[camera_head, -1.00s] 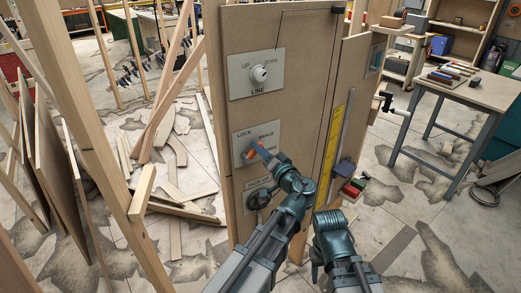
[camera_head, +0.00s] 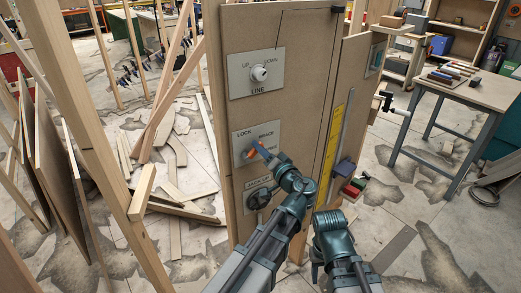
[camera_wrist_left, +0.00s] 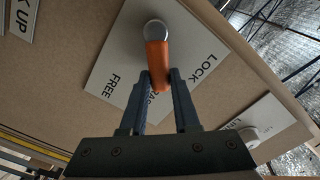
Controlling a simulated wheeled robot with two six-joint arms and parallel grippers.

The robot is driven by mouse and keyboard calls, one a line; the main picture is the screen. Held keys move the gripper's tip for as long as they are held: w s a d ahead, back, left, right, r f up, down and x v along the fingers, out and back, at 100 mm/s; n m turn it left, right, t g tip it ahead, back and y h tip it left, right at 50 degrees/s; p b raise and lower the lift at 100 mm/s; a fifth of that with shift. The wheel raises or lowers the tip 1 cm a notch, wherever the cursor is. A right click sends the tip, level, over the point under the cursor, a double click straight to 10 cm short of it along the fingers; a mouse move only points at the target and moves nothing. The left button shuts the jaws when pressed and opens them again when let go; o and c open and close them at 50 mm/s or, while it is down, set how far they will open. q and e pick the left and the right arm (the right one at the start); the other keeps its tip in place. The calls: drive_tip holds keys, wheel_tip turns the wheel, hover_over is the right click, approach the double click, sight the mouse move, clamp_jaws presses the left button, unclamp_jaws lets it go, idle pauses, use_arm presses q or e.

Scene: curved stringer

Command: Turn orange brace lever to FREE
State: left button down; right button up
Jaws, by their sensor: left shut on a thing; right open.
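The orange brace lever (camera_wrist_left: 157,60) sits on a pale plate (camera_wrist_left: 105,70) marked LOCK, BRACE and FREE. In the left wrist view it runs from a round grey hub down between my left gripper's fingers (camera_wrist_left: 161,80), pointing between the words LOCK and FREE. The fingers are shut on its outer end. In the head view the plate (camera_head: 243,139) is on the upright board, and my left gripper (camera_head: 260,150) reaches it from the lower right, hiding part of the lever and lettering. My right gripper (camera_head: 317,268) is low, apart from the board; its fingers are hard to make out.
A LINE plate with a white knob (camera_head: 259,73) is above the brace plate. A dark round knob (camera_head: 259,198) on another plate is just below it. A wooden post (camera_head: 88,130) stands at left. A workbench (camera_head: 475,90) is at right. Wood scraps lie on the floor.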

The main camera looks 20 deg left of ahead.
use_arm(q)
drive_tip(key=shift+w+d+f+m+b, duration=0.15)
drive_tip(key=shift+f+m+b, duration=0.45)
drive_tip(key=shift+m, duration=0.75)
drive_tip(key=shift+w+d+f+m+b, duration=0.2)
drive_tip(key=shift+f+m+b, duration=0.35)
drive_tip(key=shift+m, duration=0.75)
drive_tip(key=shift+w+d+f+m+b, duration=0.15)
drive_tip(key=shift+f+m+b, duration=0.45)
drive_tip(key=shift+m, duration=0.75)
use_arm(e)
drive_tip(key=shift+f, duration=1.8)
use_arm(q)
drive_tip(key=c, duration=0.6)
unclamp_jaws()
drive_tip(key=shift+c, duration=0.2)
drive_tip(key=shift+s, duration=0.15)
